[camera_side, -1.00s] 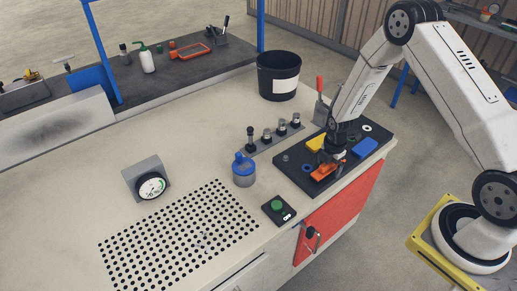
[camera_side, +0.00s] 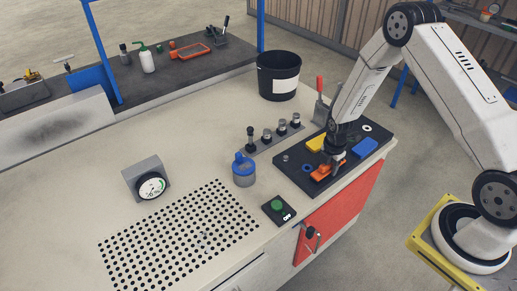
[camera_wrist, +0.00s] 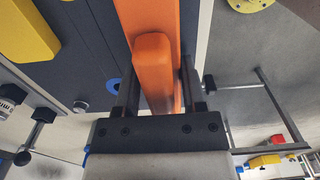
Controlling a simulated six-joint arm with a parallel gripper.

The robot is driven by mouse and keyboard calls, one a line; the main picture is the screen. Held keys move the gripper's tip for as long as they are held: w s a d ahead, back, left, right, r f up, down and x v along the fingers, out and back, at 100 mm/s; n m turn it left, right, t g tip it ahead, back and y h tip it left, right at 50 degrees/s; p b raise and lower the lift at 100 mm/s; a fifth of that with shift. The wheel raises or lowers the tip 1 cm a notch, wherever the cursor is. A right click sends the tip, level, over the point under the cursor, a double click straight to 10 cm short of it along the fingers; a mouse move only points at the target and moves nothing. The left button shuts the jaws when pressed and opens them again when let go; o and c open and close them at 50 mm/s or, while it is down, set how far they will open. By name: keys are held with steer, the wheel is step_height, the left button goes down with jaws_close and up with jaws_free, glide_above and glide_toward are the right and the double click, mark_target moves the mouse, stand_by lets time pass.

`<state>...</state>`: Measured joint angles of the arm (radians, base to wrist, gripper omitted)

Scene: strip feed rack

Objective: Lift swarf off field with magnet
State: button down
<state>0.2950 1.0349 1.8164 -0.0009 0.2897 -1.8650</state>
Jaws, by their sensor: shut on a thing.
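My gripper (camera_side: 334,163) is over the dark tool board and shut on an orange handled block (camera_side: 320,173). In the wrist view the orange block (camera_wrist: 152,65) stands between the two dark fingers of my gripper (camera_wrist: 155,92). The block appears still at the board; I cannot tell whether it touches it. The field is a grid of black holes (camera_side: 180,235) in the pale bench top at the front left. A few tiny pale bits (camera_side: 205,241), possibly swarf, show near its middle. No part is labelled as the magnet.
The dark board (camera_side: 296,178) also holds a yellow block (camera_side: 316,143) and a blue block (camera_side: 365,146). A blue-topped jar (camera_side: 243,172), a green-button box (camera_side: 278,208) and a dial gauge (camera_side: 150,185) stand around the field. A black bin (camera_side: 279,76) is behind.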

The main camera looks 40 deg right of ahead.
steer(key=shift+r, duration=0.25)
steer(key=shift+r, duration=0.85)
steer(key=s+a+r, duration=0.3)
steer(key=s+r, duration=0.8)
steer(key=s, duration=0.2)
steer(key=shift+s, duration=0.3)
steer(key=shift+a, duration=0.1)
